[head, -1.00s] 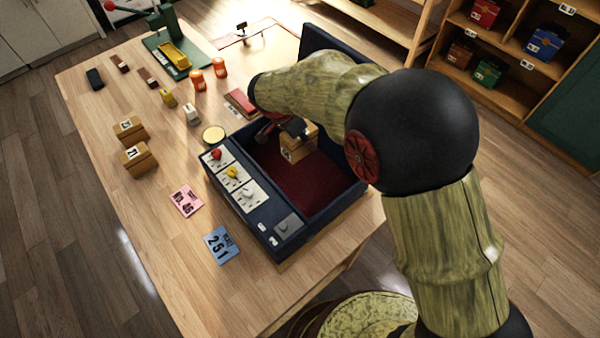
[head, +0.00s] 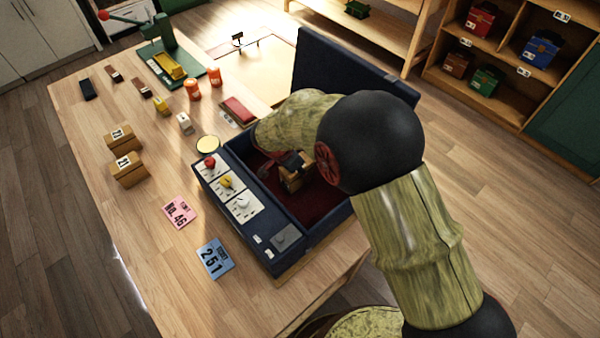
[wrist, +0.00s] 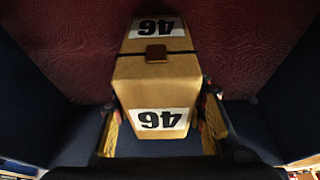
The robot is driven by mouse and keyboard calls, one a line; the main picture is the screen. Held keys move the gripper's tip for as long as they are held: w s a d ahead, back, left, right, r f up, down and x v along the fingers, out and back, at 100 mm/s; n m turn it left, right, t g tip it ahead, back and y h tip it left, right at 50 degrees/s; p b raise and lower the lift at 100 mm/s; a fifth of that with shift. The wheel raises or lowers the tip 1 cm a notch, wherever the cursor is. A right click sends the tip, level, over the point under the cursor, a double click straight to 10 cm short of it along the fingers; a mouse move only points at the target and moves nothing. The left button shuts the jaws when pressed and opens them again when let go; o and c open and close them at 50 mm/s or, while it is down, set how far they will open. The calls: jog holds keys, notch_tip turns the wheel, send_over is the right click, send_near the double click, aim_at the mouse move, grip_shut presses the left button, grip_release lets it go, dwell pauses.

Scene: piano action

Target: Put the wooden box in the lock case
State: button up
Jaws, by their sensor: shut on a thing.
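The wooden box (head: 294,178) is a small tan box with a dark band, a brown clasp and white labels reading 46 in the wrist view (wrist: 155,80). My gripper (wrist: 160,125) is shut on it, one finger on each side. The lock case (head: 240,222) is a dark blue open case with a red lining and its lid raised at the back. The box is inside the case's walls, over the red lining. I cannot tell whether it touches the floor. My arm hides part of the case and the lid.
Two other wooden boxes (head: 128,169) stand at the left of the table. A pink card (head: 179,212) and a blue card (head: 214,258) lie before the case. Orange containers (head: 193,91) and a green press (head: 165,60) are farther back. The table's front left is clear.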

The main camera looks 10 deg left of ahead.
jog(key=shift+f, duration=0.3)
jog(key=o, duration=1.4)
jog(key=shift+o, duration=0.2)
jog(key=p+v, duration=0.2)
jog(key=v, duration=1)
jog(key=shift+s+r, duration=0.1)
jog(key=shift+r, duration=0.05)
